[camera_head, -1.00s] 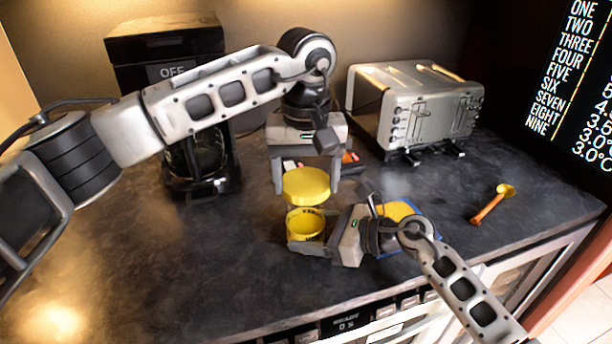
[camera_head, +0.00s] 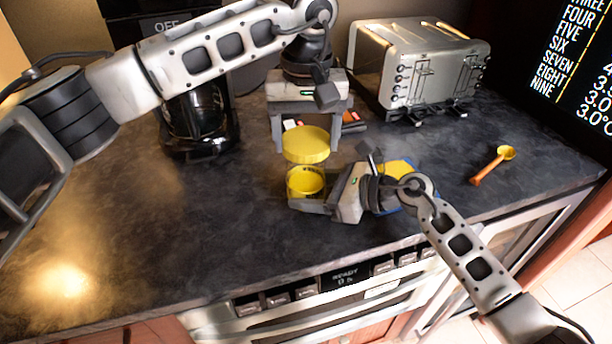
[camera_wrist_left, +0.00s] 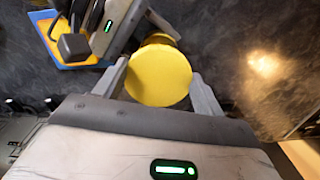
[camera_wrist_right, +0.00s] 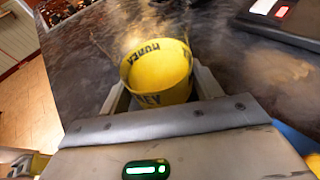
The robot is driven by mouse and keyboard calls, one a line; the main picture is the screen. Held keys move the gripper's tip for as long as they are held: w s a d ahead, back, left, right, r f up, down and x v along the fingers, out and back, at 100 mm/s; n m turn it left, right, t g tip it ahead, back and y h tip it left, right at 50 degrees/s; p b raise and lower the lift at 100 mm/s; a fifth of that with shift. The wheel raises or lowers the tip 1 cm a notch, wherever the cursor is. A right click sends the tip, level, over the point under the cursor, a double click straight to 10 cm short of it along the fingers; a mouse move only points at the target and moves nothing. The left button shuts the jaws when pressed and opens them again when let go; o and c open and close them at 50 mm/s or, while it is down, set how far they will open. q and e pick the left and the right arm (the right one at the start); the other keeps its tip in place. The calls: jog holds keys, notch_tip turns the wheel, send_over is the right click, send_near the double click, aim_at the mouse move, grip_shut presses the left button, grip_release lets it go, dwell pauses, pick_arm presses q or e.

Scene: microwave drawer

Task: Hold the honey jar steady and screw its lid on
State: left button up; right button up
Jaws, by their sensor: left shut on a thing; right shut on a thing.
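The yellow honey jar (camera_head: 306,186) stands upright near the counter's front, its mouth open. My right gripper (camera_head: 310,204) is shut around it from the right; the jar also fills the right wrist view (camera_wrist_right: 157,76), where black lettering shows. The round yellow lid (camera_head: 306,143) is level between the fingers of my left gripper (camera_head: 306,150), which comes from the back and is shut on it. In the left wrist view the lid (camera_wrist_left: 159,76) partly hides the jar. The lid looks apart from the jar, higher and farther back; the exact gap is hard to tell.
A silver toaster (camera_head: 420,65) stands at the back right and a black coffee maker (camera_head: 197,120) at the back left. A blue-and-yellow item (camera_head: 396,169) lies behind my right gripper. A spoon (camera_head: 492,164) lies to the right. The counter's left front is clear.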

pick_arm(q)
jog(key=shift+f, duration=1.9)
dwell(3.6)
pick_arm(e)
jog(key=c, duration=0.5)
pick_arm(q)
jog(key=o, duration=1)
pick_arm(e)
jog(key=shift+c, duration=0.7)
pick_arm(q)
jog(key=c, duration=1.2)
jog(key=shift+o, duration=0.2)
jog(key=m, duration=0.9)
jog(key=shift+s+d, duration=0.15)
jog(key=shift+d, duration=0.15)
pick_arm(e)
jog(key=shift+s+a, duration=0.1)
jog(key=shift+c, duration=0.3)
